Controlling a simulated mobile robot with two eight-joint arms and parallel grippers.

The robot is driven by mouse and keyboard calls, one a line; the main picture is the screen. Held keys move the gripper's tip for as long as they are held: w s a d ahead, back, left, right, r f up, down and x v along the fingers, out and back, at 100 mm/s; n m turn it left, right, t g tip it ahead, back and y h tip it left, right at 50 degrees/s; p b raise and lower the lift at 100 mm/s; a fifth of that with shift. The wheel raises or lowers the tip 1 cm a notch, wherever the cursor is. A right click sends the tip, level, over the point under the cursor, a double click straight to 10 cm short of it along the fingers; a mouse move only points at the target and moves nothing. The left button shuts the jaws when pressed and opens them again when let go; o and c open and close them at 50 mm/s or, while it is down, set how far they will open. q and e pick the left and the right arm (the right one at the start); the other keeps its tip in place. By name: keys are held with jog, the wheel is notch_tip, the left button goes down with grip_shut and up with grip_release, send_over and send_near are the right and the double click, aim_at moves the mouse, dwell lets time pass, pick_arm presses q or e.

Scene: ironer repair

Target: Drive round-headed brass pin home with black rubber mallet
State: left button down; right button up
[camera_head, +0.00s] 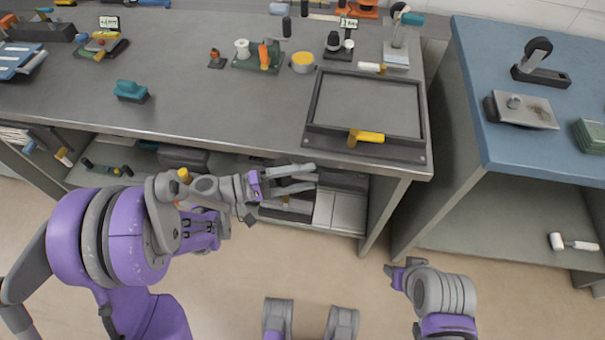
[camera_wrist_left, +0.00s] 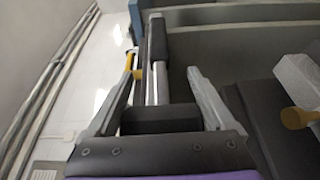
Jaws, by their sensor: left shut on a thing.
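My left gripper (camera_head: 315,178) is in front of the workbench's lower shelf, below the bench top. In the left wrist view, its fingers (camera_wrist_left: 158,98) stand apart on either side of a dark block (camera_wrist_left: 158,119). It is shut on this block. I cannot tell whether the block is part of the black rubber mallet. A grey shaft with a black upper part (camera_wrist_left: 157,40) shows beyond it. A yellow piece (camera_head: 368,137) lies at the front rail of a dark frame (camera_head: 312,108) on the bench. I cannot make out the round-headed brass pin. My right arm is at the lower right; its jaws are unclear.
The grey bench top (camera_head: 215,95) holds a teal-handled brush-like thing (camera_head: 131,91) and several small parts and tools at the back. A blue-topped table (camera_head: 465,60) stands at the right, with a white-headed mallet (camera_head: 557,241) on its lower shelf. Floor is open before the bench.

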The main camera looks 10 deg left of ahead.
pick_arm(q)
notch_tip(320, 180, down, 8)
jog(key=b, duration=0.6)
jog(key=shift+f, duration=0.2)
pick_arm(e)
notch_tip(320, 180, down, 8)
jog(key=shift+w+r, duration=0.15)
jog(key=shift+w, duration=0.25)
pick_arm(q)
jog(key=shift+r, duration=0.15)
jog(key=shift+r, duration=2.7)
notch_tip(320, 180, down, 7)
jog(key=shift+f, duration=0.1)
notch_tip(320, 180, up, 7)
pick_arm(e)
jog(key=shift+r, duration=0.1)
